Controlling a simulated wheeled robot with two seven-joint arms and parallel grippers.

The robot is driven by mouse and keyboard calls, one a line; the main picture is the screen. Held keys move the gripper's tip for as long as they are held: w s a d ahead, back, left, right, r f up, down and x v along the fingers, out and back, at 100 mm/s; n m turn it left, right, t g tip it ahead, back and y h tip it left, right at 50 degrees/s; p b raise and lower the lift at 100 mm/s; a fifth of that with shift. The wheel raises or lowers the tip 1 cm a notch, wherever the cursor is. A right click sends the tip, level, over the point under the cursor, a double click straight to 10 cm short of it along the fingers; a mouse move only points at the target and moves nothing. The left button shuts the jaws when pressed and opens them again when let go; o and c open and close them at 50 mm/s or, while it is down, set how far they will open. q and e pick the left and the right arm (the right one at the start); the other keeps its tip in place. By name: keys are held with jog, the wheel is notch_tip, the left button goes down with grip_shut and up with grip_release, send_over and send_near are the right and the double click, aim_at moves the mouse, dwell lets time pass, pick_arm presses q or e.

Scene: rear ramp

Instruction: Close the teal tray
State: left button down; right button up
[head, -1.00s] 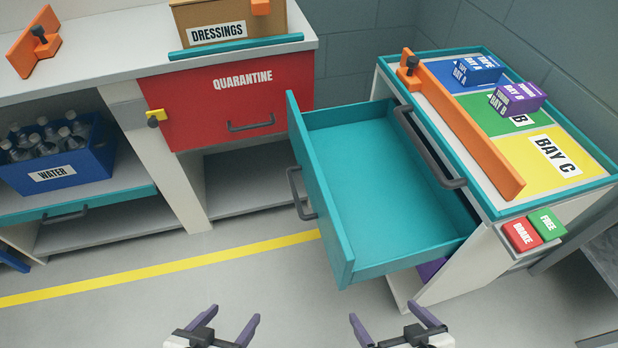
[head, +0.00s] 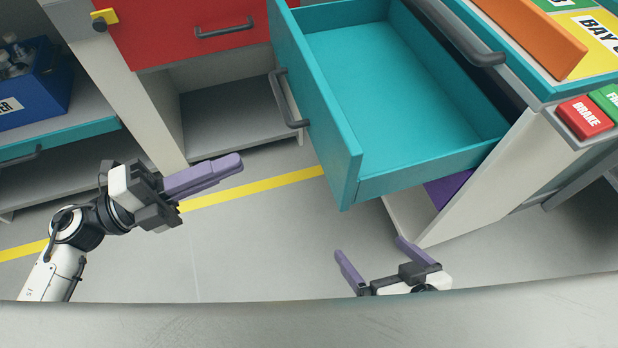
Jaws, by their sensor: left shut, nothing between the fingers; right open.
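The teal tray (head: 375,95) is a drawer pulled well out of the white cart (head: 470,185), and it is empty. Its front panel (head: 312,110) faces left and carries a dark grey handle (head: 287,100). My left gripper (head: 240,163) is shut and empty, left of and below the handle, apart from it, with its purple fingers pointing right. My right gripper (head: 368,248) is open and empty, below the tray's near corner and touching nothing.
A red drawer (head: 180,25) is shut behind, left of the tray. A blue water crate (head: 35,80) stands on the left shelf. The cart's top has an orange bar (head: 530,35) and a red brake button (head: 584,117). Grey floor (head: 250,235) is clear between my grippers.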

aim_at(330, 154)
pick_arm(q)
jog(key=d, duration=0.4)
jog(key=w+d+f+m+g+b, duration=0.1)
jog(key=d, duration=0.4)
jog(key=w+d+f+m+g, duration=0.1)
jog(key=d, duration=0.3)
jog(key=shift+w+d, duration=0.15)
jog(key=shift+d, duration=0.15)
jog(key=shift+r, duration=0.1)
